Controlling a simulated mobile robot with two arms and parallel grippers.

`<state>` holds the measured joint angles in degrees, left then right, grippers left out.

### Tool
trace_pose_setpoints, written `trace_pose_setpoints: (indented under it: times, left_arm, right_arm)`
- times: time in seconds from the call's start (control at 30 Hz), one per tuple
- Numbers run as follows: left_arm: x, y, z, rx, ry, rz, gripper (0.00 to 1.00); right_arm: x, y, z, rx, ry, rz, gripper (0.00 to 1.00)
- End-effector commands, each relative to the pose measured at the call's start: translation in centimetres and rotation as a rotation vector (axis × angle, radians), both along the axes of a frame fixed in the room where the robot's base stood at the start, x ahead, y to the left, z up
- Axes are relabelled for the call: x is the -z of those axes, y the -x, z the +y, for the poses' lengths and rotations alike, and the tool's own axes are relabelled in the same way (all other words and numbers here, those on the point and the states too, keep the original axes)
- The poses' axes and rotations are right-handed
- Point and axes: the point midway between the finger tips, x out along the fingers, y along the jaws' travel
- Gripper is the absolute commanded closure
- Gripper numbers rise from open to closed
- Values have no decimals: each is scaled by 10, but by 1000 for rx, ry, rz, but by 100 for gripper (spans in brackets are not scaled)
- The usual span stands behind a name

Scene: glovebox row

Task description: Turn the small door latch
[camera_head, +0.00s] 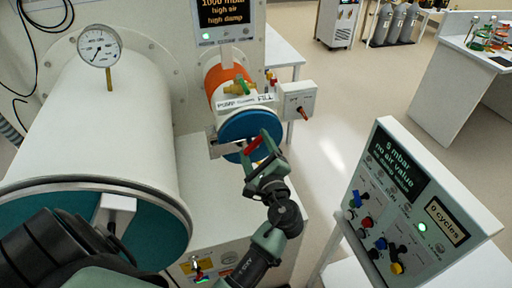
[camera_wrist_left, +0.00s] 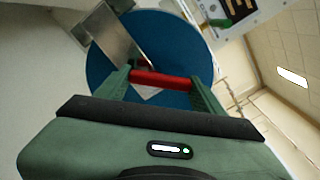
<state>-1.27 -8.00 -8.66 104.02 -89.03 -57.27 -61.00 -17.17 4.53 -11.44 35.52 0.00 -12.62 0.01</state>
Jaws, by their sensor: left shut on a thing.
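The small door is a blue disc (camera_head: 252,126) on the end of the small white cylinder with an orange band. Its latch has a red handle (camera_head: 253,146) in front of the disc. My left gripper (camera_head: 262,154) is at the lower part of the disc, shut on the red handle. In the left wrist view the red handle (camera_wrist_left: 165,80) spans between the two green fingers, with the blue disc (camera_wrist_left: 185,40) behind it. A metal bracket (camera_wrist_left: 115,37) crosses the disc's edge there. The fingers hide the handle's ends. My right gripper is not in view.
A large white cylinder (camera_head: 110,125) with a gauge (camera_head: 99,46) and teal door stands to the left. A control panel (camera_head: 412,195) with knobs stands at the right. A small white box (camera_head: 296,100) sits beside the small door. Open floor lies between.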

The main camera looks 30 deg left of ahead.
Motion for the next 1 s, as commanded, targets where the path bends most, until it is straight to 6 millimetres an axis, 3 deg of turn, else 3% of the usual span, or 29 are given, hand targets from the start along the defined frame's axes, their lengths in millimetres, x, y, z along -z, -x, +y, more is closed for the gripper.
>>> trace_pose_setpoints:
  times: [0.03,0.53,0.57,0.63,1.0]
  left_arm:
    - [-8,-1,3,-4,-17,-6,72]
    - [-8,-1,2,-2,-29,7,72]
    - [-8,-1,2,-2,-28,7,29]
    - [-8,-1,2,-1,-29,8,10]
    - [-3,-1,1,0,-21,15,10]
  right_arm:
    - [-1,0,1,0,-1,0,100]
    - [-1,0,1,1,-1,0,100]
    - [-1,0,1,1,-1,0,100]
    - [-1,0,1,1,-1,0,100]
    - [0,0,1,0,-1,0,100]
